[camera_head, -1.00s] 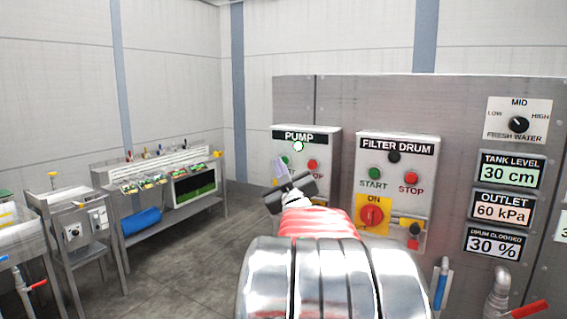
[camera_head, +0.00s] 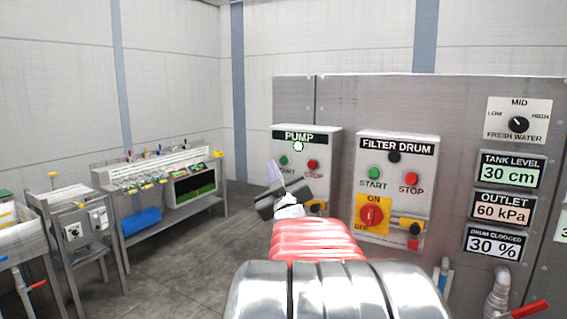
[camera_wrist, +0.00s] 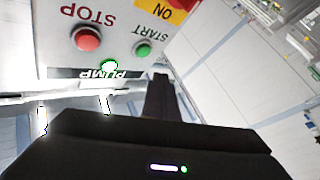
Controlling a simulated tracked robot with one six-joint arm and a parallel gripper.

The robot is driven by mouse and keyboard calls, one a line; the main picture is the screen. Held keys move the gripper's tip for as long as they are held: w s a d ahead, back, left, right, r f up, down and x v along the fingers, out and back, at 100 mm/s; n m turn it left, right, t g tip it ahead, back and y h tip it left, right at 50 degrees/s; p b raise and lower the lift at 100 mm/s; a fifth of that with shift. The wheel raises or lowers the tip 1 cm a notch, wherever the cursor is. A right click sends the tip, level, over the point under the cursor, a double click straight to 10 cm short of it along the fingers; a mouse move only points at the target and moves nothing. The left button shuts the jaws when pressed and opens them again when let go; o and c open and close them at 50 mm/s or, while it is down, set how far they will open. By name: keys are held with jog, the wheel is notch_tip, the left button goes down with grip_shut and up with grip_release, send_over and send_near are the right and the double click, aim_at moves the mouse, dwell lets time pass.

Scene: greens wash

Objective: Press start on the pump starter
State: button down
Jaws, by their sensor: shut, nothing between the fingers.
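The pump starter (camera_head: 331,148) is a grey box labelled PUMP on the steel panel. Its green START button (camera_head: 283,160) is left of its red STOP button (camera_head: 312,164). The round lamp (camera_head: 298,146) above them glows white with a green rim. My gripper (camera_head: 273,169) is shut and empty, just below and left of START in the head view, apart from it as far as I can tell. It partly hides the box's lower part and the START label. In the wrist view the dark fingers (camera_wrist: 160,80) point beside the upside-down START button (camera_wrist: 143,48), with STOP (camera_wrist: 87,38) to its left.
The filter drum starter (camera_head: 432,160), with its own START and STOP buttons and red switch (camera_head: 371,215), is to the right. Gauges and a fresh water knob (camera_head: 518,124) are further right. A steel bench (camera_head: 165,190) stands left. Open floor lies between.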

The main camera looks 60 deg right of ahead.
jog(key=shift+s+a, duration=0.1)
jog(key=shift+a, duration=0.9)
jog(key=w+a+f+g+y, duration=0.15)
jog(key=a+f, duration=0.25)
jog(key=a, duration=0.4)
jog(key=w+a+f+g+y, duration=0.1)
jog(key=w+a+f+y, duration=0.2)
jog(key=a, duration=0.5)
jog(key=a+f+g+y, duration=0.1)
jog(key=a+f+y, duration=0.2)
jog(key=a+f, duration=0.35)
jog(key=s+a+f+n+g+y, duration=0.1)
jog(key=s+a+f, duration=0.3)
jog(key=a, duration=0.4)
jog(key=s+a+f+n+g+y, duration=0.1)
jog(key=s+a+f+g+y, duration=0.2)
jog(key=s+a, duration=0.4)
jog(key=s+a+f+g+y, duration=0.2)
jog(key=s+a+f, duration=0.3)
jog(key=a, duration=0.5)
jog(key=shift+s+f+n+g, duration=0.35)
jog(key=shift+s+n+g, duration=0.1)
jog(key=shift+g, duration=0.1)
jog(key=shift+y, duration=0.25)
